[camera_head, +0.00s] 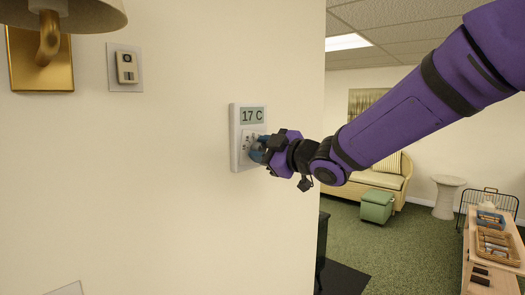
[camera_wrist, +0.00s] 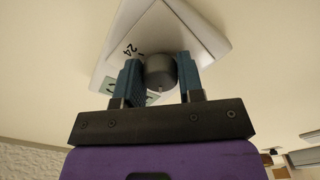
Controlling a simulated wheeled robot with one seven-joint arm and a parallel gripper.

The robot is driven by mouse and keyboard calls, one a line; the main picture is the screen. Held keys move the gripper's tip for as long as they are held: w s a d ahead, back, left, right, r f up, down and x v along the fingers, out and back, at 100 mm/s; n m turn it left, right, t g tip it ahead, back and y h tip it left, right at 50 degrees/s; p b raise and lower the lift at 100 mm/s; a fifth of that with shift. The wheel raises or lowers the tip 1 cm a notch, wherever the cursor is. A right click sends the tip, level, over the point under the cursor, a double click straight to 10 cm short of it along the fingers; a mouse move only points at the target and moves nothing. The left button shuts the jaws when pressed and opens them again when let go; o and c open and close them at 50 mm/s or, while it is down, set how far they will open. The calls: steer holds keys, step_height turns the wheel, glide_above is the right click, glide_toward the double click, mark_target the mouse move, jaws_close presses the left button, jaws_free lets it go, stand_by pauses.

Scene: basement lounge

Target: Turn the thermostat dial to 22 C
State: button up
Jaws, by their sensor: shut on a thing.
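The thermostat (camera_head: 235,150) is a white upright box on the cream wall, and its display (camera_head: 252,115) reads 17 C. In the head view my gripper (camera_head: 261,150) is at the lower part of the thermostat and hides most of the dial. In the wrist view the grey round dial (camera_wrist: 160,72) sits between my two blue fingers (camera_wrist: 160,80), which are shut on it. A printed 24 mark (camera_wrist: 131,50) shows on the thermostat face beside the dial.
A switch plate (camera_head: 125,68) and a brass wall lamp (camera_head: 40,50) are on the wall to the left. The wall ends right of the thermostat. Beyond are a sofa (camera_head: 370,178), a green ottoman (camera_head: 377,206) and a wooden table (camera_head: 480,260) with baskets.

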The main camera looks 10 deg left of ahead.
steer(key=m, duration=0.7)
steer(key=shift+m, duration=0.4)
steer(key=m, duration=0.6)
steer(key=shift+m, duration=0.4)
steer(key=o, duration=0.9)
